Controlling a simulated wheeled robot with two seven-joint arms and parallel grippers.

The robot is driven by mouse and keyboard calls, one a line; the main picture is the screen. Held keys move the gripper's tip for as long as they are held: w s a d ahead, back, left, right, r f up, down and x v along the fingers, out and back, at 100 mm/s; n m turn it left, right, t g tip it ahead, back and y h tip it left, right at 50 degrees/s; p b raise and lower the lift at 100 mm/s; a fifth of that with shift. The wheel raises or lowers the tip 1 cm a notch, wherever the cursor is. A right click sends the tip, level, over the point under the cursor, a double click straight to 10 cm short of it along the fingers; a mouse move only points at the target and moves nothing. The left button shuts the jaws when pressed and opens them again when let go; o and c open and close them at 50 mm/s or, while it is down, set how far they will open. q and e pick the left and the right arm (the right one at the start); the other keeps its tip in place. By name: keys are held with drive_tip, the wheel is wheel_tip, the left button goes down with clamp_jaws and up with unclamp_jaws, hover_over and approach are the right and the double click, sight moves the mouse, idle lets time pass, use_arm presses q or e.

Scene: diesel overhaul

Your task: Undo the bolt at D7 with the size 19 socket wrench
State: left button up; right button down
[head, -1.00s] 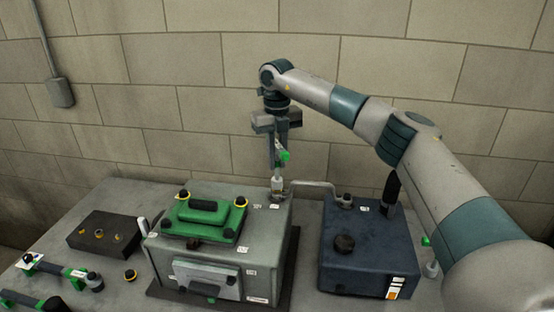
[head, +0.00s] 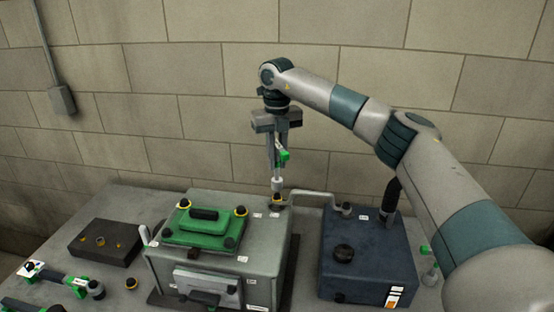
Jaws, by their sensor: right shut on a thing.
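My right gripper (head: 276,140) points down over the back right corner of the grey engine block (head: 263,240). It is shut on the socket wrench, which hangs upright and has a green part (head: 284,155) at its side. The wrench's pale socket (head: 277,184) is just above a dark bolt with a yellow ring (head: 278,199), by the pipe's end. I cannot tell whether the socket still touches the bolt. The small white labels are too blurred to read, so I cannot confirm which is D7. My left gripper is not in view.
A green cover (head: 204,229) with several bolts sits on the block. A metal pipe (head: 315,194) runs to the dark blue box (head: 368,255) at right. A dark tray (head: 104,243) with fittings and green-marked tools (head: 65,281) lie at left.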

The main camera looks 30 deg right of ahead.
sight(277, 145)
drive_tip(key=shift+r, duration=0.15)
drive_tip(key=shift+r+p, duration=1.7)
drive_tip(key=shift+r, duration=1.25)
drive_tip(key=shift+f, duration=0.1)
drive_tip(key=shift+s+a+f+b, duration=0.1)
drive_tip(key=shift+s+a+b, duration=0.2)
drive_tip(key=shift+s+b, duration=0.25)
drive_tip(key=shift+s+a+b, duration=0.4)
drive_tip(key=shift+s+b, duration=0.05)
drive_tip(key=shift+s, duration=0.4)
drive_tip(key=shift+s+a+b, duration=0.45)
drive_tip(key=shift+s, duration=0.45)
drive_tip(key=shift+s+a+b, duration=0.4)
drive_tip(key=shift+s+b, duration=0.05)
drive_tip(key=shift+s, duration=0.4)
